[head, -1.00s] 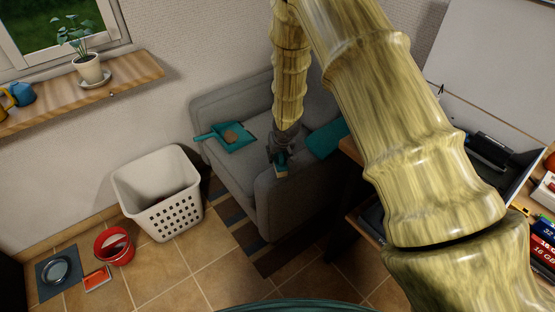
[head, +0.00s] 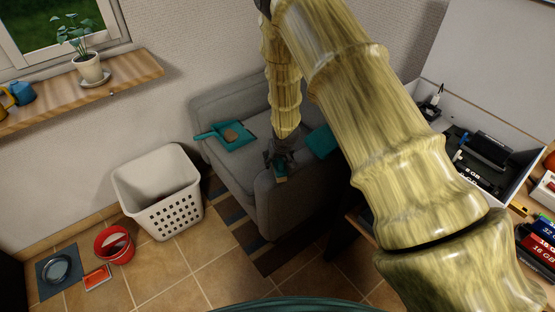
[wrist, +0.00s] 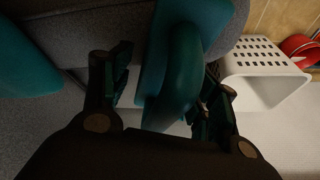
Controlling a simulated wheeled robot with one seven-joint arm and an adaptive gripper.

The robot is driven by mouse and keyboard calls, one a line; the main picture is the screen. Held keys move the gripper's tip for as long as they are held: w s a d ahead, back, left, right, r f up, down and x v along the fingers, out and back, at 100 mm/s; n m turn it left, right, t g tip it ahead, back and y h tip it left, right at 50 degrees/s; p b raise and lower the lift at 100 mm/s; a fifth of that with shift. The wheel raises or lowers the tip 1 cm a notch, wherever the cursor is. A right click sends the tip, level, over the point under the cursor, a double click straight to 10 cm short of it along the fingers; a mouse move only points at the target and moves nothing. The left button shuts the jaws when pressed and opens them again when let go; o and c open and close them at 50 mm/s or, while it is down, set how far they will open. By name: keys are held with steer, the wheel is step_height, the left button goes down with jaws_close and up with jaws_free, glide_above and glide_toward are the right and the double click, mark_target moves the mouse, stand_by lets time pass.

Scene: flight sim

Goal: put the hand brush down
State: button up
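The hand brush (head: 281,179) is teal with a tan edge and is at the front arm of the grey armchair (head: 285,208). My gripper (head: 279,160) is directly above it, pointing down. In the wrist view, the brush's teal handle (wrist: 180,75) lies between the two fingers of my gripper (wrist: 165,88). A pale gap shows between the left finger and the handle, and the right finger is close beside it. The fingers stand apart. Whether the brush rests fully on the armchair is hard to tell.
A teal dustpan (head: 235,136) with a brown lump lies on the armchair, and a teal cushion (head: 321,142) is to the right. A cluttered desk is at right.

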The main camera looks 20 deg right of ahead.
steer(key=shift+r, duration=0.1)
steer(key=v, duration=1.2)
steer(key=shift+s, duration=0.1)
steer(key=s+a+f+g+y, duration=0.1)
steer(key=s+a+f+g, duration=0.1)
steer(key=s+f, duration=1.55)
steer(key=s+d+f+g, duration=0.1)
steer(key=s+f, duration=0.1)
steer(key=s, duration=1.1)
steer(key=s+d+f+g+h, duration=0.1)
steer(key=s+f, duration=0.1)
steer(key=s, duration=1.2)
steer(key=shift+s+f, duration=0.15)
steer(key=shift+f, duration=0.1)
